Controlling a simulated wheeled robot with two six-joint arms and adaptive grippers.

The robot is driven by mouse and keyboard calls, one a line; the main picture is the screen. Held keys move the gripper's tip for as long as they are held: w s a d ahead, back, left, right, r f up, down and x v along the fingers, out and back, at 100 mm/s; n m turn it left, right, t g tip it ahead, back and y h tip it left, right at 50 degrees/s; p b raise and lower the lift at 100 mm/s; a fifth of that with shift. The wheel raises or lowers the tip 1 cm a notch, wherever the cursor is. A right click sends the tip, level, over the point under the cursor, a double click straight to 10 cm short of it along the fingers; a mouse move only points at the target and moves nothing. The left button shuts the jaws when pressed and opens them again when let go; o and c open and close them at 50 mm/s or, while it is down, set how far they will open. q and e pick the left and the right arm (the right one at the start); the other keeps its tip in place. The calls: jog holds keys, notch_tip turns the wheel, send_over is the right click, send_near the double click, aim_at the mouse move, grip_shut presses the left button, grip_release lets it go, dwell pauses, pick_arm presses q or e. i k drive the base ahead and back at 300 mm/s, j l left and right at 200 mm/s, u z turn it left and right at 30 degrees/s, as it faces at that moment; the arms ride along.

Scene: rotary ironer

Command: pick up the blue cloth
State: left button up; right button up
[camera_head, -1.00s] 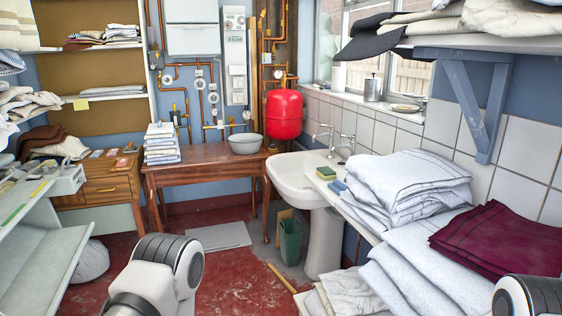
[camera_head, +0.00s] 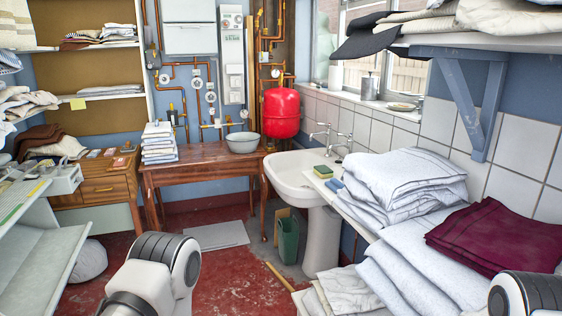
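A small blue folded piece (camera_head: 334,185), which looks like the blue cloth, lies near the sink's front right edge, at the far end of the ledge with white linen. A green and yellow sponge (camera_head: 323,171) sits just beside it. The piece is small in the picture and its folds are hard to make out. Only upper parts of my two arms show, at the bottom left of centre and bottom right corner. Both grippers are outside the picture, so neither is seen near the blue piece.
The white sink (camera_head: 290,175) stands beyond the ledge. Folded white linen (camera_head: 405,180) and a maroon cloth (camera_head: 495,236) fill the right side. A green bin (camera_head: 287,240) stands under the sink. The red floor (camera_head: 225,280) is open in the middle.

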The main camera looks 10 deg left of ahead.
aim_at(335, 184)
jog(key=i+j+z, duration=0.15)
jog(key=z, duration=1.05)
jog(key=i+j+z, duration=0.2)
jog(key=j+z, duration=0.2)
jog(key=j, duration=0.5)
jog(key=j+z, duration=0.45)
jog(key=j, duration=0.45)
jog(key=j+z, duration=0.4)
jog(key=j, duration=0.5)
jog(key=k, duration=0.05)
